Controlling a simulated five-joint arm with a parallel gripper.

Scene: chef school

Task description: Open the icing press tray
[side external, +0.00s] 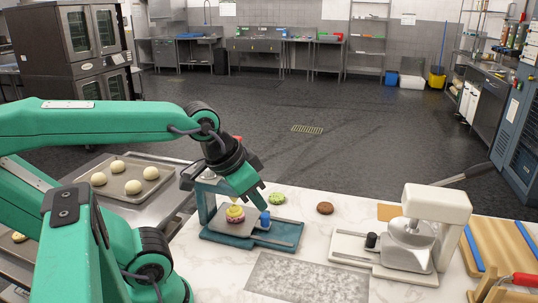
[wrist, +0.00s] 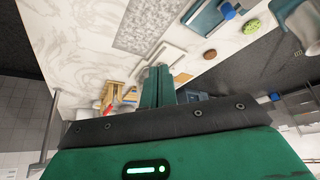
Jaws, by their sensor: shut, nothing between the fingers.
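A teal press (side external: 212,227) stands on the marble counter. It has a flat grey plate, a blue knob (side external: 265,219) and a pink-and-yellow treat (side external: 235,214) on it. A white press (side external: 437,206) with a metal bowl and a black knob (side external: 371,240) stands to the right. I cannot tell from labels which is the icing press. My gripper (side external: 257,201) is shut and empty, its tips appearing just above the blue knob; contact is unclear. In the wrist view my shut fingers (wrist: 158,70) point over the counter, with the blue knob (wrist: 229,11) at the top.
A grey speckled mat (side external: 307,278) lies in front. A baking tray (side external: 165,205) with several buns is left. Wooden boards (side external: 510,245) stand at the right edge.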

